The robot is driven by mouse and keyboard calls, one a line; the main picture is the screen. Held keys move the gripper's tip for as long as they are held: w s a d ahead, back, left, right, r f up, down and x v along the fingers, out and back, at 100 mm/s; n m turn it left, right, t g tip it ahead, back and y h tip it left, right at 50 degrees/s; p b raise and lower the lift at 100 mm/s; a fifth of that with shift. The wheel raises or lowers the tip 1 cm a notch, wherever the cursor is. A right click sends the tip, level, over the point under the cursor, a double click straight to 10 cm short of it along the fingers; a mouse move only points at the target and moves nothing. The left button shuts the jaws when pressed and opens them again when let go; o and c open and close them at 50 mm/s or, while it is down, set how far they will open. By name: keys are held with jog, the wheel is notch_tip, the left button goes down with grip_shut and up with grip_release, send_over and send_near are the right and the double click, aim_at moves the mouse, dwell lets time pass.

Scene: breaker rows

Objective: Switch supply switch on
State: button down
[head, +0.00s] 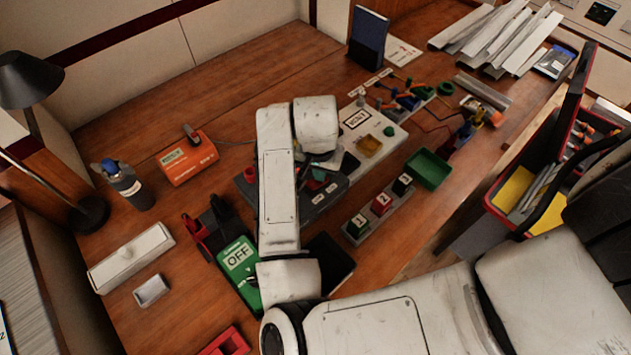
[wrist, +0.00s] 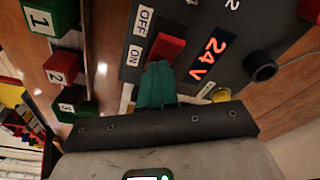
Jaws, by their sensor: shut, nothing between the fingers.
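The supply unit is a dark grey box (wrist: 215,22) with a red rocker switch (wrist: 168,48), which lies between the OFF and ON labels' side and a bright orange-red "24V" marking. My gripper (wrist: 157,72) has teal fingers, shut and empty. Their tips are at the ON end of the red switch and look to touch it or be very close; the exact contact cannot be told. In the head view the supply unit (head: 325,200) is partly hidden under my arm, and the switch is not clear there.
Numbered blocks 1, 2 and 3 stand on a grey strip (head: 362,238) beside the unit. A white board (head: 392,135) is behind it. A green meter marked OFF (head: 240,262) and an orange box (head: 188,158) lie to the left. A green tray (head: 428,169) is to the right.

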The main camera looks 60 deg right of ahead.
notch_tip(320, 180, up, 7)
jog(key=p, duration=0.5)
dwell(0.3)
dwell(0.5)
jog(key=d+r+n+t+h, duration=0.25)
jog(key=d+r, duration=0.25)
jog(key=d, duration=0.3)
jog(key=s+a+f+n+g+y, duration=0.1)
jog(key=s+a+f+n+y, duration=0.1)
jog(key=s+a+f+n, duration=0.4)
jog(key=s+a+f+n+g+y+b, duration=0.1)
jog(key=s+a+f+n, duration=0.4)
jog(key=a, duration=0.8)
jog(key=s+n+y, duration=0.1)
jog(key=s, duration=0.1)
jog(key=shift+s+f, duration=0.4)
